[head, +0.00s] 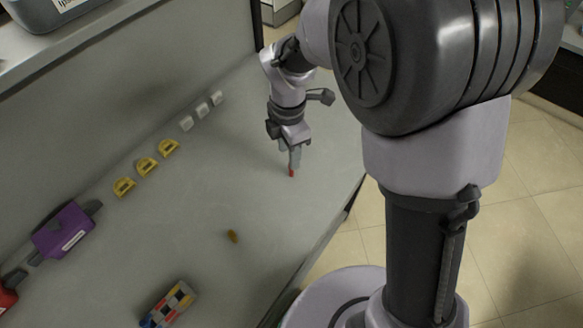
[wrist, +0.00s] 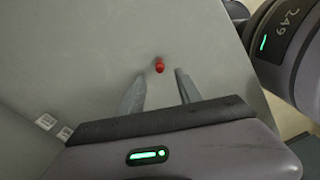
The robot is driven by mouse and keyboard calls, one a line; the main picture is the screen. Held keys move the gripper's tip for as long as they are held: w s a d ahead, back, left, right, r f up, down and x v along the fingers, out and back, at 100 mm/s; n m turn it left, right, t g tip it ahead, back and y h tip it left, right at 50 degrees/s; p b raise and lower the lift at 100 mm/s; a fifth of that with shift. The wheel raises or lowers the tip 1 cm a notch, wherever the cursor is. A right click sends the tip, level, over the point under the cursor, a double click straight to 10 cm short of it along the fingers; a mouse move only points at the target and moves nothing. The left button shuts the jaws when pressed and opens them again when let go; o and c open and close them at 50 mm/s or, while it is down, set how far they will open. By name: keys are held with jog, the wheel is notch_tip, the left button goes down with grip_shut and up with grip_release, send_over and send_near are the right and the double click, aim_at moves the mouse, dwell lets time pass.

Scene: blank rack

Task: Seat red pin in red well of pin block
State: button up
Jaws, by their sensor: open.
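The red pin (head: 292,173) stands on the grey bench top, right below my gripper (head: 294,158) in the head view. In the wrist view the red pin (wrist: 159,65) shows as a small red shape just beyond the fingertips, between their lines. My gripper (wrist: 158,84) is open, with a finger on either side and nothing held. The pin block (head: 168,304) lies at the bottom left of the head view, with red, yellow, white, blue and dark squares on top. Which of its squares is the red well is too small to tell.
A yellow-brown pin (head: 233,236) lies between the block and my gripper. Yellow pieces (head: 147,166) and white cubes (head: 202,109) line the back wall. A purple device (head: 63,230) sits at the left. The bench middle is mostly clear; its edge runs along the right.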

jog(key=f+b, duration=0.1)
jog(key=f, duration=0.2)
jog(key=f+b, duration=0.1)
jog(key=f, duration=0.1)
jog(key=shift+w+d+f+b, duration=0.1)
jog(key=shift+d+f+b, duration=0.05)
jog(key=shift+d+b, duration=0.2)
jog(key=shift+a, duration=0.1)
jog(key=shift+c, duration=0.4)
grip_shut()
jog(key=shift+r, duration=0.3)
